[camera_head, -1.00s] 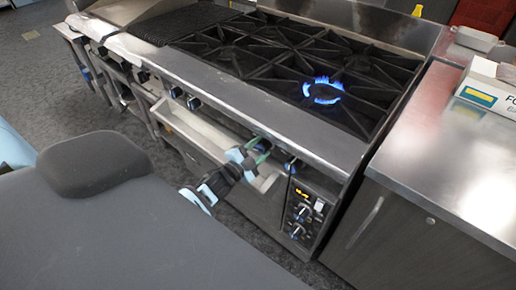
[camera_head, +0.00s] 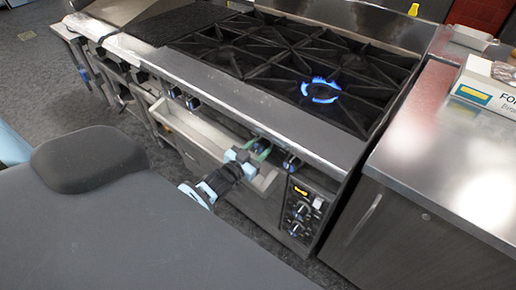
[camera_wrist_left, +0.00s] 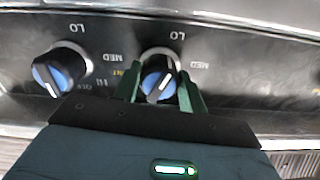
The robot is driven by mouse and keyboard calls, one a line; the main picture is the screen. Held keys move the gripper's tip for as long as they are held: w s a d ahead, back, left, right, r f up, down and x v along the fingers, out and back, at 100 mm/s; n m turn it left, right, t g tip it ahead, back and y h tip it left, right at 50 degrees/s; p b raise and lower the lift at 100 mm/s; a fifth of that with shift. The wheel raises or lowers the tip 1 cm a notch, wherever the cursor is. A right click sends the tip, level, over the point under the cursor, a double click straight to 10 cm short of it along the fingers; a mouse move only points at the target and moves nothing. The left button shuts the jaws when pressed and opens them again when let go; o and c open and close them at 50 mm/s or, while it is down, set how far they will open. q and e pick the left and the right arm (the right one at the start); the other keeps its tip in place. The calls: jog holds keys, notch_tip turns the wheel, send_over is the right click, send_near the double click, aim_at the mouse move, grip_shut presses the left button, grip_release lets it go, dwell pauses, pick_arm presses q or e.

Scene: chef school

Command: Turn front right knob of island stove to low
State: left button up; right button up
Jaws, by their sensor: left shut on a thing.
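The island stove (camera_head: 225,85) has a row of knobs along its front edge. My left gripper (camera_head: 261,150) is at the front panel, its green fingers shut on a black knob with a blue face. In the left wrist view the gripped knob (camera_wrist_left: 158,80) sits between the two fingertips; its white pointer line is slanted. LO and MED marks show around it, upside down. A second knob (camera_wrist_left: 58,72) is free on the left there; it appears right of the gripper (camera_head: 291,163) in the head view. My right gripper is out of view.
A blue flame (camera_head: 320,91) burns at a right-hand burner. Below the free knob is a control panel (camera_head: 300,210) with a lit display. A steel counter (camera_head: 440,150) with a box (camera_head: 487,92) stands to the right. A shelf-like ledge (camera_head: 195,133) runs below the knobs.

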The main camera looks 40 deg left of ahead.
pick_arm(q)
jog(key=shift+n, duration=0.3)
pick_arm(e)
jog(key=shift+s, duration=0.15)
pick_arm(q)
jog(key=o, duration=1)
jog(key=shift+c, duration=0.2)
jog(key=s, duration=0.8)
jog(key=shift+a, duration=0.3)
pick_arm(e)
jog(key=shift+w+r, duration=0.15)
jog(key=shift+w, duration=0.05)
